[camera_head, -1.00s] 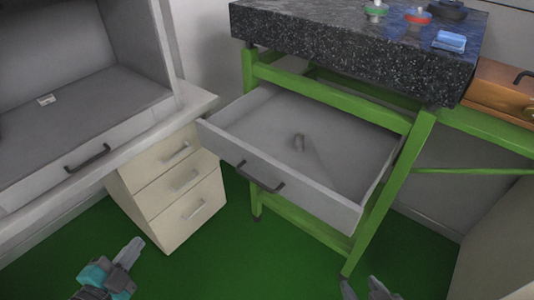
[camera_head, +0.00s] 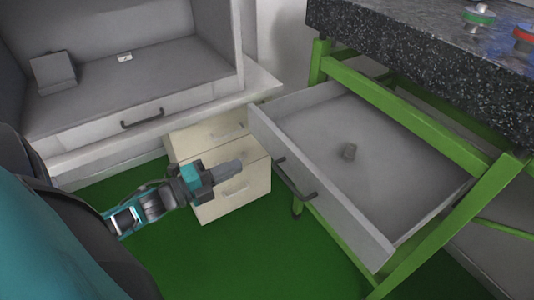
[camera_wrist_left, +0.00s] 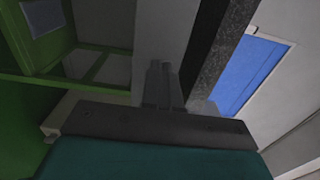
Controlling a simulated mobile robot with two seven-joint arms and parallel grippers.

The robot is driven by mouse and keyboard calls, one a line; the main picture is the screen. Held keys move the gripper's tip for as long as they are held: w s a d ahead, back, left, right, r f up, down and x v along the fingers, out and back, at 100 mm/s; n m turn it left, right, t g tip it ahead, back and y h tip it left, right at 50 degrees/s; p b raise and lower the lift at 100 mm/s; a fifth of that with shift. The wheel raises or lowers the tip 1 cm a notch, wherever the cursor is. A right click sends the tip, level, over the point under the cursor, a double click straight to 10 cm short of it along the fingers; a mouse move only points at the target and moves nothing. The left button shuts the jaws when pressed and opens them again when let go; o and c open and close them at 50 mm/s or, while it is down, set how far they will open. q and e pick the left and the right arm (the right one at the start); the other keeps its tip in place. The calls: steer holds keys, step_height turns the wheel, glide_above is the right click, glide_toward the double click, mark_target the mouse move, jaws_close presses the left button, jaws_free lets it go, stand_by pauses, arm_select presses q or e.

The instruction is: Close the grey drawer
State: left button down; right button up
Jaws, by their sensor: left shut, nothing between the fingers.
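The grey drawer (camera_head: 362,165) is pulled out from the green frame under the dark stone tabletop, in the head view. Its front panel (camera_head: 318,180) faces left and carries a dark bar handle (camera_head: 296,181). My left gripper (camera_head: 230,168) is shut and empty. It is left of the drawer front, apart from it, with the fingers pointing toward it. In the left wrist view the closed fingers (camera_wrist_left: 163,83) point at a grey surface that I cannot identify for sure. My right gripper is not in view.
A cream drawer cabinet (camera_head: 232,190) stands behind my left gripper. A grey box-like enclosure (camera_head: 130,85) with its own handled drawer is at the upper left. The green frame (camera_head: 440,230) and stone tabletop (camera_head: 430,65) bound the right. Green floor is clear below.

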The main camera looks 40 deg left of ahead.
mark_target(275, 150)
arm_select(q)
steer(key=x, duration=0.9)
steer(key=shift+w, duration=0.15)
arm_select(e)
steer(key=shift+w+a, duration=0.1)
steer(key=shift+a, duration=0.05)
arm_select(q)
steer(key=shift+w, duration=0.1)
